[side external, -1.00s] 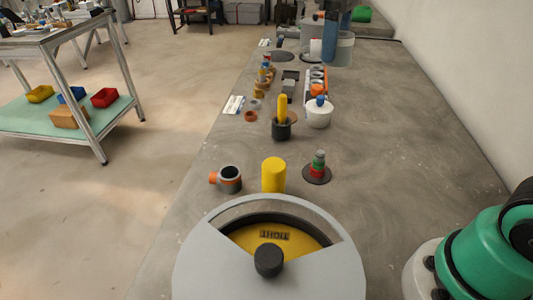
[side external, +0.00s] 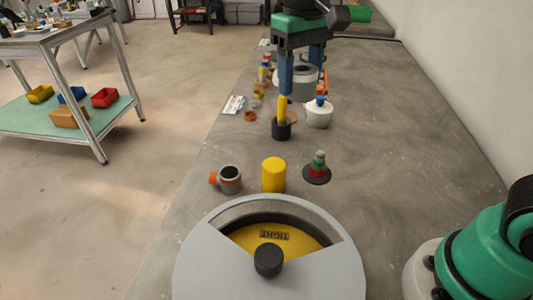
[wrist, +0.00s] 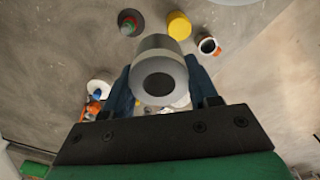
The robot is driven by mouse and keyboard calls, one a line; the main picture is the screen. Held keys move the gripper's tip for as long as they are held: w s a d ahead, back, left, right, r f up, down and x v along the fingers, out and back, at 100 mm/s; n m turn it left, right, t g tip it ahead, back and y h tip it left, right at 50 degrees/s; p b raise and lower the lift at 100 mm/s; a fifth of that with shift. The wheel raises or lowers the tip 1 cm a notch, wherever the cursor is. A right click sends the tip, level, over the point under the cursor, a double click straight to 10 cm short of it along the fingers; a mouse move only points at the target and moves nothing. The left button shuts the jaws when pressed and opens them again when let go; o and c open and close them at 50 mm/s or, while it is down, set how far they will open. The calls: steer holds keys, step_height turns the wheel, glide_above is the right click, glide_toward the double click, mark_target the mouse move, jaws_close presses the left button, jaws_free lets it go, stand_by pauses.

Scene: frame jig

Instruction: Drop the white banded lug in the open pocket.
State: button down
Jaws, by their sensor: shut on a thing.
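My gripper (side external: 302,76) is shut on a thick grey-white cylinder with a lighter band and a dark round opening in its end, which I take for the white banded lug (side external: 298,84). In the wrist view the lug (wrist: 160,50) sits between the two blue fingers of my gripper (wrist: 163,88), held above the bench. An orange rack (side external: 325,88), probably the jig, is behind and right of the lug in the side view, mostly hidden. A bit of orange shows at left in the wrist view (wrist: 92,110). I cannot make out the open pocket.
A black cup with a yellow rod (side external: 282,128) and a white pot with a blue knob (side external: 318,115) stand near the lug. Nearer are a yellow cylinder (side external: 273,175), a stacked peg (side external: 318,168) and a large dial (side external: 190,262). The bench's right side is clear.

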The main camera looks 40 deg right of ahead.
steer(key=shift+s+a+f+m, duration=1.5)
steer(key=shift+a+f+m, duration=0.3)
steer(key=shift+f, duration=0.8)
steer(key=shift+s+a+f+m, duration=1.5)
steer(key=shift+a+f+m, duration=0.35)
steer(key=shift+f, duration=0.75)
steer(key=shift+s+a+f+m, duration=1.5)
steer(key=shift+a+f+m, duration=0.3)
steer(key=shift+f, duration=0.8)
steer(key=shift+f, duration=0.1)
steer(key=shift+f, duration=1.05)
steer(key=shift+c, duration=0.8)
jaws_free()
steer(key=shift+o, duration=0.3)
